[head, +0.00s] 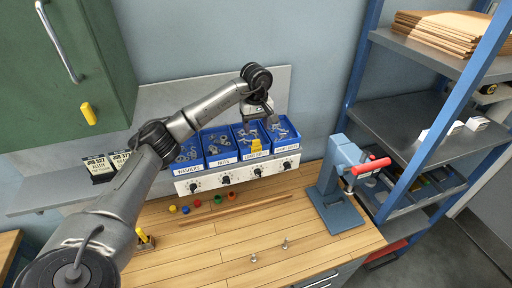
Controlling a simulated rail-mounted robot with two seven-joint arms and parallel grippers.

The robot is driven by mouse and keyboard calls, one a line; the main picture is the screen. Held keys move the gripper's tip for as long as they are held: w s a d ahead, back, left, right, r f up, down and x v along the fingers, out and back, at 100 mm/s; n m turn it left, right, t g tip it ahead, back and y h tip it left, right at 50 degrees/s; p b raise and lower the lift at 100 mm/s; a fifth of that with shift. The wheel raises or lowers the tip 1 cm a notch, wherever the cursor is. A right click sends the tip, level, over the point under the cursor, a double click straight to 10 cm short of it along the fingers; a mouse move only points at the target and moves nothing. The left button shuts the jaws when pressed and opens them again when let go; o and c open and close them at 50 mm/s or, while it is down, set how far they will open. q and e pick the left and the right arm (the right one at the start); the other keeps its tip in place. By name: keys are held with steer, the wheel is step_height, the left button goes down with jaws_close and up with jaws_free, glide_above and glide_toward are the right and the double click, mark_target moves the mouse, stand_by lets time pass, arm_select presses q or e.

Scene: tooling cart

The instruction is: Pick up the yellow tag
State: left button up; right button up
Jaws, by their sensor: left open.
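A small yellow tag (256,146) shows at the front of the third blue bin from the left, just above its label. My left gripper (259,123) is above the two right-hand bins, a little above the tag, with its fingers pointing down. It is open, and no object shows between its fingers. Whether it touches anything in the bins cannot be told. My right gripper is not in view.
Blue bins (219,158) with small hardware stand on a white unit with black knobs (227,180). A blue vise-like tool with a red handle (343,187) stands at the right of the wooden bench (200,260). Another yellow piece (88,113) is on the green cabinet (50,90).

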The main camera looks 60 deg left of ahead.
mark_target(256, 140)
arm_select(q)
steer(key=shift+s+f+p, duration=0.1)
steer(key=shift+f+p, duration=0.5)
steer(key=shift+f, duration=2.9)
steer(key=c, duration=1)
